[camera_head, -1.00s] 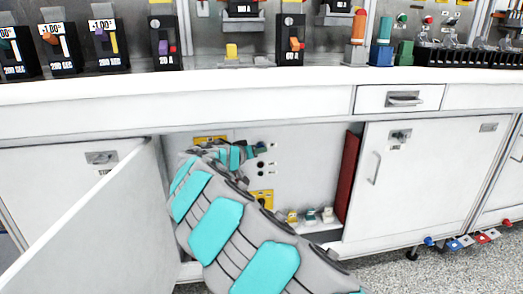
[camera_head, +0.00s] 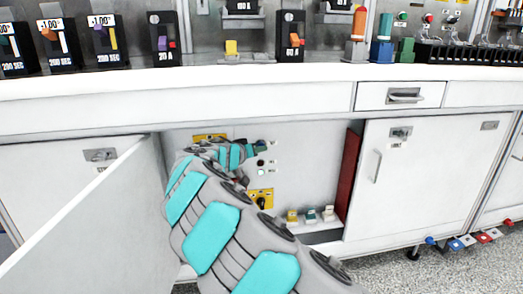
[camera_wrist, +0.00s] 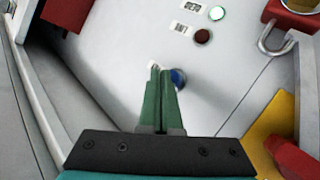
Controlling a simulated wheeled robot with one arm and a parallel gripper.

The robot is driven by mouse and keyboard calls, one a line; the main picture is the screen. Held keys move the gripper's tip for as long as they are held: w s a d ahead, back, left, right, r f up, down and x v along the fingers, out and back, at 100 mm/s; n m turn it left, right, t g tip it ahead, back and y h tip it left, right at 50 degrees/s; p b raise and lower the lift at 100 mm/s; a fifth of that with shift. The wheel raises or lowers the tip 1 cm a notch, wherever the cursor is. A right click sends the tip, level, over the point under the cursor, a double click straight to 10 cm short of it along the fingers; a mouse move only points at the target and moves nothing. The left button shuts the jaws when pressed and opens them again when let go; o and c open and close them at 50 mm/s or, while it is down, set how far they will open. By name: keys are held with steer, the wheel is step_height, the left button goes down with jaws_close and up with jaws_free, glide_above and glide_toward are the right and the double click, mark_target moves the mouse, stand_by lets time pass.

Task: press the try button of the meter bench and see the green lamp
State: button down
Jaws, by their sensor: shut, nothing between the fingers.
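The meter bench panel (camera_head: 310,160) shows inside the open cabinet under the worktop. In the wrist view a blue button (camera_wrist: 179,78) sits on the white panel, partly hidden by my fingers. My gripper (camera_wrist: 160,70) is shut and empty, its green fingertips at the button's left edge; I cannot tell whether they touch it. It also shows small in the head view (camera_head: 262,147).
The open cabinet door (camera_head: 85,220) stands to the left of my arm. A red padlock-like part (camera_wrist: 292,18) with a metal shackle and a yellow plate (camera_wrist: 275,130) lie to the right in the wrist view. A dark red board (camera_head: 348,175) bounds the opening's right side.

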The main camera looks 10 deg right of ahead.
steer(key=shift+s, duration=0.2)
steer(key=shift+s+b, duration=1.55)
steer(key=shift+s, duration=0.95)
